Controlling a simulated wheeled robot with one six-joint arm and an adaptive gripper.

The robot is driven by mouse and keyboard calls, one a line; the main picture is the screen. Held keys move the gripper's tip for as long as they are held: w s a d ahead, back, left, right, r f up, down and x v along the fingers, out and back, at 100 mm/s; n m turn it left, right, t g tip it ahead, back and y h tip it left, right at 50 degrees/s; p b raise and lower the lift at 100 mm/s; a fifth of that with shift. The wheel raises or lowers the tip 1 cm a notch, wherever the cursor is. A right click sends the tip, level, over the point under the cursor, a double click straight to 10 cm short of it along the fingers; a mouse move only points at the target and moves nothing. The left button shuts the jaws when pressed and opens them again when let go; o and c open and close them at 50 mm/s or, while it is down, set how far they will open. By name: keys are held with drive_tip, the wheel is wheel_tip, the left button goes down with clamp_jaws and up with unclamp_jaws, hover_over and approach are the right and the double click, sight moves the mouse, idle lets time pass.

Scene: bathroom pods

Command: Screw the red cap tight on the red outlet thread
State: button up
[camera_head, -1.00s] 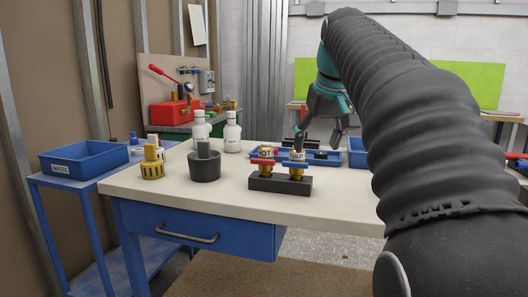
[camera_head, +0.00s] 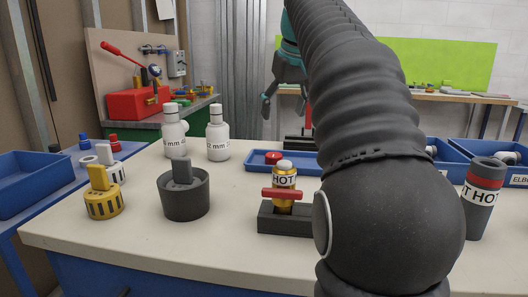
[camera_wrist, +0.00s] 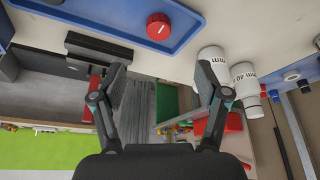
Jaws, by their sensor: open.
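The red cap (camera_head: 272,157) lies in the blue tray (camera_head: 254,167) behind the valve block. It also shows in the wrist view (camera_wrist: 159,27), round, with a white line on its top. A brass valve labelled HOT (camera_head: 285,177) with a red handle stands on a dark block (camera_head: 283,218). My arm covers the block's right part. I cannot make out a red outlet thread for certain. My gripper (camera_head: 286,100) is open and empty above the far side of the table, behind the tray. The wrist view shows its fingers (camera_wrist: 160,82) spread apart, with the cap beyond them.
White bottles (camera_head: 217,133), a dark cup (camera_head: 184,195) and a yellow slotted piece (camera_head: 104,195) stand on the left of the table. A dark cylinder labelled HOT (camera_head: 485,195) stands at the right, near blue bins (camera_head: 448,160).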

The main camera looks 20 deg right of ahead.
sight(274, 155)
drive_tip(key=b+x, duration=0.3)
drive_tip(key=x, duration=1)
drive_tip(key=shift+w+d+f, duration=0.1)
drive_tip(key=shift+w+f, duration=0.1)
drive_tip(key=shift+f, duration=0.1)
drive_tip(key=c, duration=1.1)
